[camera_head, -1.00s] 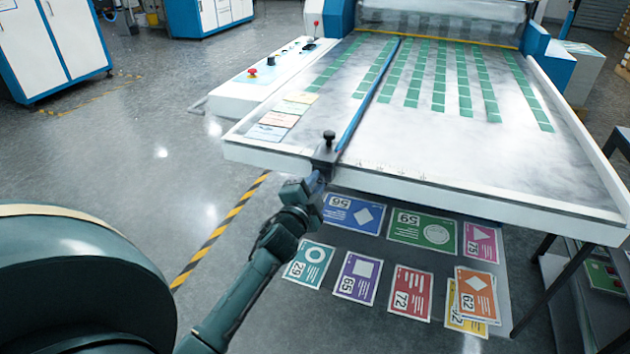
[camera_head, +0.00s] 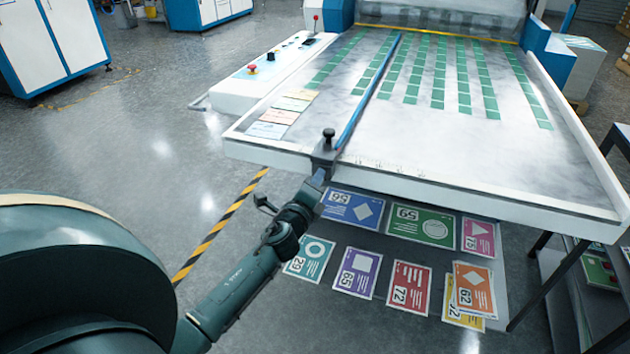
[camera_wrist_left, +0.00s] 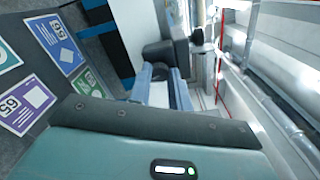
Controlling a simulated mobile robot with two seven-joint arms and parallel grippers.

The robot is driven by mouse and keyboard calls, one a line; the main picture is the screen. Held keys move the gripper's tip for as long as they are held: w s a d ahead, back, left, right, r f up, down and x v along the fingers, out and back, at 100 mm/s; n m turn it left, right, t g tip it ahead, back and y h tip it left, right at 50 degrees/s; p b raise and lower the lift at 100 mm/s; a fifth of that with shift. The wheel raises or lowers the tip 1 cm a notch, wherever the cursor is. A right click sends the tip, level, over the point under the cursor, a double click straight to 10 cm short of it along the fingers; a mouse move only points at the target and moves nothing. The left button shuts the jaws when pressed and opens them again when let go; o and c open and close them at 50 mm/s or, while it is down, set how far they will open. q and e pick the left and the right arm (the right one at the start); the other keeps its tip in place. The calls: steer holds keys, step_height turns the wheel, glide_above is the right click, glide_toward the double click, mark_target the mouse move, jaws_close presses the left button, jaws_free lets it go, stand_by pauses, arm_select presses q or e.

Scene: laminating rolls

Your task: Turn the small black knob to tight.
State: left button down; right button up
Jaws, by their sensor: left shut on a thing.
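The small black knob (camera_head: 328,133) stands upright on a dark clamp block (camera_head: 325,152) at the front end of the blue guide bar (camera_head: 364,98). My left gripper (camera_head: 319,177) is at the table's front edge, just below the knob. In the left wrist view its fingers (camera_wrist_left: 160,78) are shut on the dark clamp block (camera_wrist_left: 158,52). The exact contact is partly hidden. No tight or loose mark on the knob can be read. My right gripper is not in view.
The white feed table (camera_head: 480,190) carries rows of green cards and a few pale sheets (camera_head: 280,117). A control panel (camera_head: 265,70) with a red button is at its left. Several colored printed cards (camera_head: 352,208) lie below the front edge. The floor at left is open.

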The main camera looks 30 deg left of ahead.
arm_select(q)
steer(key=shift+m, duration=0.8)
steer(key=c, duration=1.3)
jaws_free()
steer(key=v, duration=1.3)
steer(key=shift+b, duration=0.4)
